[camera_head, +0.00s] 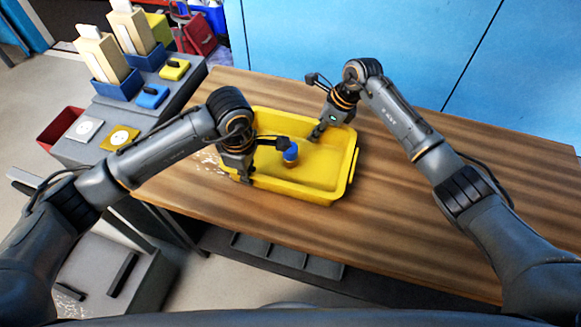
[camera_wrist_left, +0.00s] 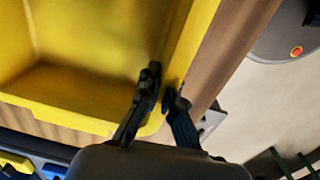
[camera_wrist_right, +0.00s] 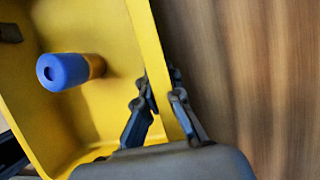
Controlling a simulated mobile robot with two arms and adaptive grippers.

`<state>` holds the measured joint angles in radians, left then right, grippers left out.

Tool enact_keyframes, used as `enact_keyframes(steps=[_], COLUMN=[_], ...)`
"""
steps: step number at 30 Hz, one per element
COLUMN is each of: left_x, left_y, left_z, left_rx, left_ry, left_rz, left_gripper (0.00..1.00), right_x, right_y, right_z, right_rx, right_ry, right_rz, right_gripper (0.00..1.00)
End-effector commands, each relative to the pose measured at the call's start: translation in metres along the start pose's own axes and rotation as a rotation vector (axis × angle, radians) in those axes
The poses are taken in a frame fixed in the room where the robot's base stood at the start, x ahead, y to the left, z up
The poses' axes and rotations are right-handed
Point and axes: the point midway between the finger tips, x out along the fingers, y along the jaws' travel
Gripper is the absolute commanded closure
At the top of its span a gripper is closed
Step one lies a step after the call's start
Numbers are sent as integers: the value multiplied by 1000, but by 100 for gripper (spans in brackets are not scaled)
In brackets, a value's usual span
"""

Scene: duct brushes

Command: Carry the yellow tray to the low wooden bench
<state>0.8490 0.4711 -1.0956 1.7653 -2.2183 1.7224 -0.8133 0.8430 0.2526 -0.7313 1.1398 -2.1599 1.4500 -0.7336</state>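The yellow tray (camera_head: 325,192) is over a brown striped wooden surface (camera_head: 430,190), low in front of me. I cannot tell whether it touches the wood. An object with a blue end (camera_head: 290,152) is inside the tray; it also shows in the right wrist view (camera_wrist_right: 65,71). My left gripper (camera_head: 245,178) is shut on the tray's left wall, with one finger inside and one outside, as the left wrist view (camera_wrist_left: 161,84) shows. My right gripper (camera_head: 316,135) is at the far side, shut on the opposite wall (camera_wrist_right: 160,88).
A grey workstation at left holds blue bins with tan blocks (camera_head: 100,58), a blue block (camera_head: 152,95) and a yellow block (camera_head: 174,68). A blue wall (camera_head: 400,40) stands behind. The wooden surface to the right is clear.

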Motion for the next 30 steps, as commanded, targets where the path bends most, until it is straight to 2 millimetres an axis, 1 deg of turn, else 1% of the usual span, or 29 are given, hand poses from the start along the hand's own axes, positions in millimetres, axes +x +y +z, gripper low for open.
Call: enact_keyframes(steps=[1, 3, 11, 14, 17, 20, 24, 30], left_x=[-1, -1, -2, -6, -18, -38, -69, -104], left_y=[0, 0, 0, 1, 1, 1, 2, 1], left_z=[0, 0, 0, 0, 0, 0, 0, 0], left_rx=[0, 0, 0, 0, 1, 1, 1, 1], left_ry=[1, 1, 0, 0, 1, 2, 1, 1], left_rz=[-1, -1, 0, 2, 4, 5, 6, 3], left_gripper=[83, 72, 72, 72, 72, 72, 72, 72], right_x=[-2, -2, -2, -2, -2, -2, -2, -2], right_y=[-1, 0, 0, 0, 0, 0, 0, 0], right_z=[0, 0, 1, 1, 1, 1, 1, 1], right_rx=[0, 0, 0, 0, -1, -1, -1, -1], right_ry=[0, 0, 0, 0, 0, 0, 0, 0], right_rz=[-2, -1, 0, 0, 0, 1, 1, 1], right_gripper=[83, 72, 72, 72, 72, 72, 72, 72])
